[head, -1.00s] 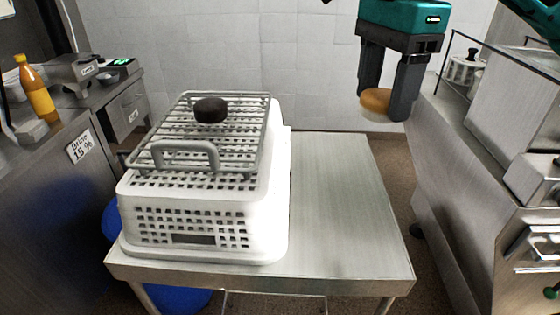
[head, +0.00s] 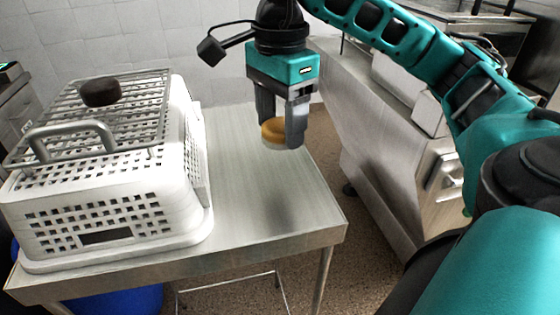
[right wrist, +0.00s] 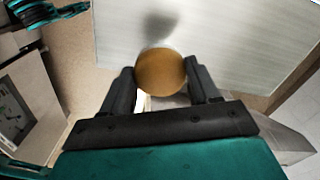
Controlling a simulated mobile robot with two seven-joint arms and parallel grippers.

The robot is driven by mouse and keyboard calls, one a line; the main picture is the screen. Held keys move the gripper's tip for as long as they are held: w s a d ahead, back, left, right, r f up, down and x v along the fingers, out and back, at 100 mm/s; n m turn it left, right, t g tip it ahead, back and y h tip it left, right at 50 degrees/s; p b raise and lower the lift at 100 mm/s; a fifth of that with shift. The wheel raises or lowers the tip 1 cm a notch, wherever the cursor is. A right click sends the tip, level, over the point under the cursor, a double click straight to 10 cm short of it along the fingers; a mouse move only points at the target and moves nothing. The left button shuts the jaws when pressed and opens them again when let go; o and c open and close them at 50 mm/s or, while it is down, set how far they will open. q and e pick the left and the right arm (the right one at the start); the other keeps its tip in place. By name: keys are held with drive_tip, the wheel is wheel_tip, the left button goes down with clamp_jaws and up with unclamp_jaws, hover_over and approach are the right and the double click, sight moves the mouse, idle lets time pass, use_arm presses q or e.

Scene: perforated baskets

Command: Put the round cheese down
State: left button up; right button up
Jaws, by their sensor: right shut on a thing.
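The round cheese (head: 274,131) is orange-brown on top and is held between the fingers of my right gripper (head: 283,130). The gripper is shut on it, above the right part of the metal table (head: 240,180). A soft shadow lies on the table top below, so the cheese is apart from the surface. In the right wrist view the cheese (right wrist: 161,72) sits between the two fingertips (right wrist: 162,84), with the table top beyond it. My left gripper is not in view.
A white perforated basket (head: 100,210) stands on the table's left, with a wire rack (head: 130,110) and a dark round thing (head: 101,92) on top. The table's right part is bare. A steel unit (head: 380,150) stands to the right.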

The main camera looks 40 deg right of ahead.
sight(281, 124)
wheel_tip(281, 124, down, 2)
drive_tip(key=shift+f, duration=0.75)
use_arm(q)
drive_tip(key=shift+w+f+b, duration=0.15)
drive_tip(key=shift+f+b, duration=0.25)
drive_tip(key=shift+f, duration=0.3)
use_arm(e)
drive_tip(key=shift+f, duration=2.1)
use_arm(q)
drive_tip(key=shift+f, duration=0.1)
use_arm(e)
drive_tip(key=shift+f, duration=0.1)
drive_tip(key=shift+f+b, duration=0.2)
drive_tip(key=shift+b, duration=0.1)
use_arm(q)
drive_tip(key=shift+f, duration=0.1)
use_arm(e)
drive_tip(key=o, duration=1.1)
drive_tip(key=shift+r, duration=0.1)
